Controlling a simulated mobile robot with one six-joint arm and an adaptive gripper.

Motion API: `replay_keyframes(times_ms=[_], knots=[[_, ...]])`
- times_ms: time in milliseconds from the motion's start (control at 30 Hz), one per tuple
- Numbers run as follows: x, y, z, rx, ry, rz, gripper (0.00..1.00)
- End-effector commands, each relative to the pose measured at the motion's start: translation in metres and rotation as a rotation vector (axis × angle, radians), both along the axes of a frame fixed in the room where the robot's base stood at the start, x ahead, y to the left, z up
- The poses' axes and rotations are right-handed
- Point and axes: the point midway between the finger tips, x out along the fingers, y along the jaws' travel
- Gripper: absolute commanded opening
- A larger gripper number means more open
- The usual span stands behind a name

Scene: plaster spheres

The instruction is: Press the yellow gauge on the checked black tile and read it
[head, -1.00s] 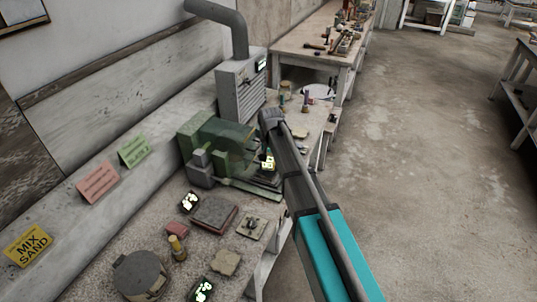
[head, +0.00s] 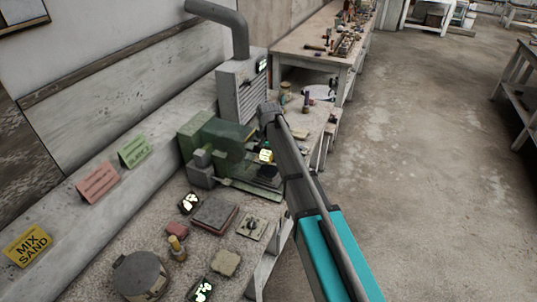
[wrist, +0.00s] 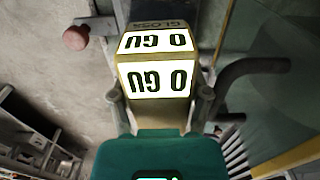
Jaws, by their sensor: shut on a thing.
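The yellow gauge (wrist: 155,70) is held in my gripper (wrist: 160,105), with one finger on each side of it. In the wrist view its two lit white faces both show "0 GU", turned upside down, with GLOSS lettering above them. In the head view the gauge (head: 265,156) shows left of my arm, in front of the green machine. A dark patch (head: 267,171) lies just below it; I cannot tell whether this is the checked black tile or whether the gauge touches it. My fingers are hidden in the head view.
The green machine (head: 210,140) stands close left of the gauge. A grey cabinet with a pipe (head: 240,92) stands behind. Blocks, a round tin (head: 140,276) and lit displays (head: 188,203) crowd the near bench. Open floor (head: 420,170) lies to the right.

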Motion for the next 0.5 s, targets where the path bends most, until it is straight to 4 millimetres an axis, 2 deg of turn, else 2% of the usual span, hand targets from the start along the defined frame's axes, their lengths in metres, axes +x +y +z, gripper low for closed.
replay_keyframes(times_ms=[267, 500], knots=[[0.000, 0.000, -0.013, 0.000, 0.000, 0.000, 0.24], [0.000, -0.001, -0.032, 0.000, 0.000, 0.000, 0.24]])
